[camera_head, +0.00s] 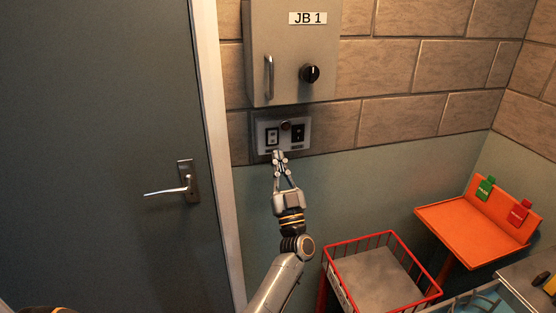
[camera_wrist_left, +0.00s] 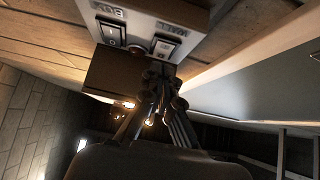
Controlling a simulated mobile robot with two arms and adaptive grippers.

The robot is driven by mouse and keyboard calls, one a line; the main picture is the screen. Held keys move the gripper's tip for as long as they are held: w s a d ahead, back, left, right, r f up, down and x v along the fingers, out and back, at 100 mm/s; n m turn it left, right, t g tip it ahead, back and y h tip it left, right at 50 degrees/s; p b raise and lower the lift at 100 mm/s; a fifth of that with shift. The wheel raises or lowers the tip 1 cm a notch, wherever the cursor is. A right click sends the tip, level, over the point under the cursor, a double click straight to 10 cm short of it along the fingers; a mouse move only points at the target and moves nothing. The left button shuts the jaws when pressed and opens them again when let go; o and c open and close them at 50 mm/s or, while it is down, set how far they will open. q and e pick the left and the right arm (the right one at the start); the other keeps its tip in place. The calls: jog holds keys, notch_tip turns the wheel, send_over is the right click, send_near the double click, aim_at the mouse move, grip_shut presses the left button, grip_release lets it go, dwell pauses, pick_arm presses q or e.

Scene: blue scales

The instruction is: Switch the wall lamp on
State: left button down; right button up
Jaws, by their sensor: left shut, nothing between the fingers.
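A pale switch panel (camera_head: 263,151) is fixed to the wall under the grey box. Its left rocker (camera_head: 272,136) is light-framed, its right one (camera_head: 298,132) black, with a round reddish button (camera_head: 285,125) between. In the left wrist view the panel is upside down; the rocker at right (camera_wrist_left: 166,46) is under the label that seems to read WALL, the other (camera_wrist_left: 111,33) under BOX. My left gripper (camera_head: 279,155) is shut and empty just below the left rocker; its fingertips (camera_wrist_left: 160,74) are near that rocker. I cannot tell whether they touch. No wall lamp is identifiable.
The grey box marked JB 1 (camera_head: 290,60) with a handle and black knob sits just above the panel. A door (camera_head: 100,120) with a lever handle is at left. A red wire basket (camera_head: 375,275) and an orange stand (camera_head: 470,230) are at lower right.

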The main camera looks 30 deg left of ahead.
pick_arm(q)
jog(key=f+b+v, duration=0.1)
jog(key=b+v, duration=0.2)
jog(key=v, duration=0.7)
jog(key=shift+w+a, duration=0.15)
jog(key=shift+a, duration=0.05)
pick_arm(e)
jog(key=f, duration=0.2)
jog(key=d+f, duration=0.1)
jog(key=shift+s+f, duration=0.25)
jog(key=shift+s, duration=0.05)
pick_arm(q)
jog(key=shift+f, duration=0.1)
pick_arm(e)
jog(key=shift+s+d, duration=0.1)
jog(key=shift+d, duration=0.3)
